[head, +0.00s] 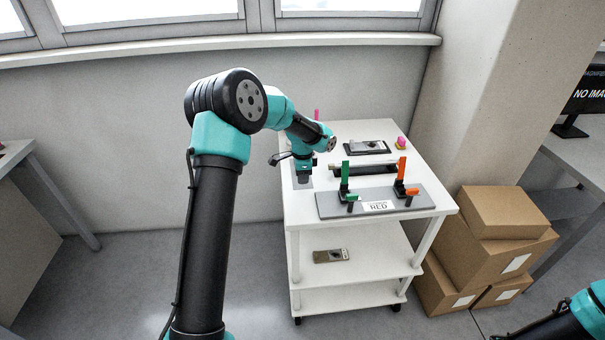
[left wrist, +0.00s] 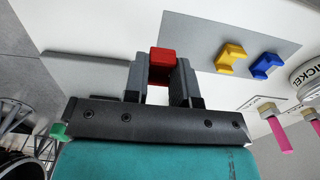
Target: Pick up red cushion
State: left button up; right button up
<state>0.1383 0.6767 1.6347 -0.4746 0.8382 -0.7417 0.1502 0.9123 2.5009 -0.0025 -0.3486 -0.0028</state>
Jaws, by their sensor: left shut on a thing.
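The red cushion (left wrist: 162,62) is a small block between the two fingers of my left gripper (left wrist: 161,80) in the left wrist view. The gripper is shut on it, and the fingers hide part of its sides. A grey pad lies behind it; I cannot tell whether the cushion still touches the pad. In the head view my left gripper (head: 303,178) points down over the left side of the white cart, and the red cushion cannot be made out there. My right gripper is out of view.
A yellow block (left wrist: 231,58) and a blue block (left wrist: 265,66) sit on the grey pad (left wrist: 205,35). The white cart (head: 300,222) also carries a grey plate (head: 330,205) with green and orange clamps. Cardboard boxes (head: 500,212) stand right of the cart.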

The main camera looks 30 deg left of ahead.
pick_arm(q)
jog(key=s+d, duration=0.2)
jog(key=s, duration=0.1)
jog(key=s+d, duration=0.2)
jog(key=s, duration=0.2)
jog(key=s+d+r, duration=0.1)
jog(key=s+d, duration=0.1)
jog(key=s, duration=0.2)
jog(key=shift+d+r, duration=0.1)
jog(key=shift+d, duration=0.25)
jog(key=shift+w, duration=0.15)
